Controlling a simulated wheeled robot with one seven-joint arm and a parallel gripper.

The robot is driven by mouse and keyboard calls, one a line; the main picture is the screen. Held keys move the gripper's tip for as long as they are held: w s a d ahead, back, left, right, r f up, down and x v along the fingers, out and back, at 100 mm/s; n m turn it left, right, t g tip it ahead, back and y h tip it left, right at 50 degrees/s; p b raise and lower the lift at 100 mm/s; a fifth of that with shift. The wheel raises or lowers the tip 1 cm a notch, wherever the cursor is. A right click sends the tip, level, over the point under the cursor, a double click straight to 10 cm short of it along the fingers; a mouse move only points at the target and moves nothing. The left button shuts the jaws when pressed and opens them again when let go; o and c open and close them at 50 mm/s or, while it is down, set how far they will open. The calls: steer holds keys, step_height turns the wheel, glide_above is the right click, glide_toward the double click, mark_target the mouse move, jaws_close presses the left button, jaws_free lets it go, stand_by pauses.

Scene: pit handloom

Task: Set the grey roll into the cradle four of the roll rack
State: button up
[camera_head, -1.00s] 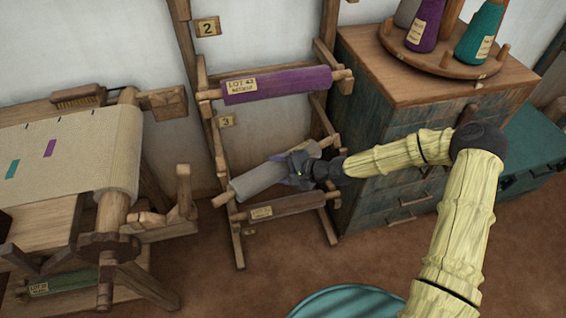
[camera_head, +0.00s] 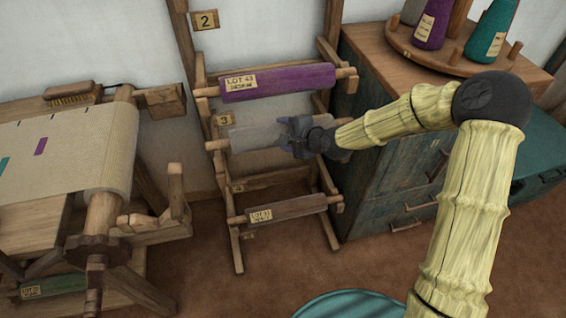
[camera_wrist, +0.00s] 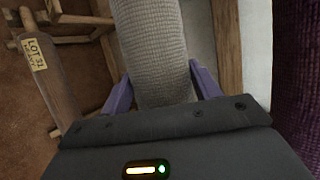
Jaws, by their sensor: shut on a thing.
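The grey roll (camera_head: 255,137) is in my gripper (camera_head: 290,132), which is shut around it. In the head view the roll lies nearly level in front of the rack, and my gripper hides its right part. In the wrist view the grey roll (camera_wrist: 155,45) runs up between the two purple fingers (camera_wrist: 162,88). The wooden roll rack (camera_head: 229,215) carries number tags; tag 4 (camera_head: 238,188) is on the left post, below the held roll and above the brown roll. I cannot tell whether the grey roll touches the rack.
A purple roll (camera_head: 278,82) lies in the rack above the grey one. A brown roll (camera_head: 289,208) lies below it and shows at left in the wrist view (camera_wrist: 45,75). A drawer cabinet (camera_head: 385,190) stands close at right. The loom (camera_head: 105,215) stands at left.

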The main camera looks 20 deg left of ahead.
step_height(320, 180, down, 6)
steer(key=b, duration=0.1)
steer(key=shift+b, duration=0.35)
steer(key=shift+a+f, duration=0.1)
steer(key=shift+f+b, duration=0.5)
steer(key=shift+f, duration=1.3)
steer(key=o, duration=1.4)
steer(key=shift+f, duration=0.15)
steer(key=shift+o, duration=0.2)
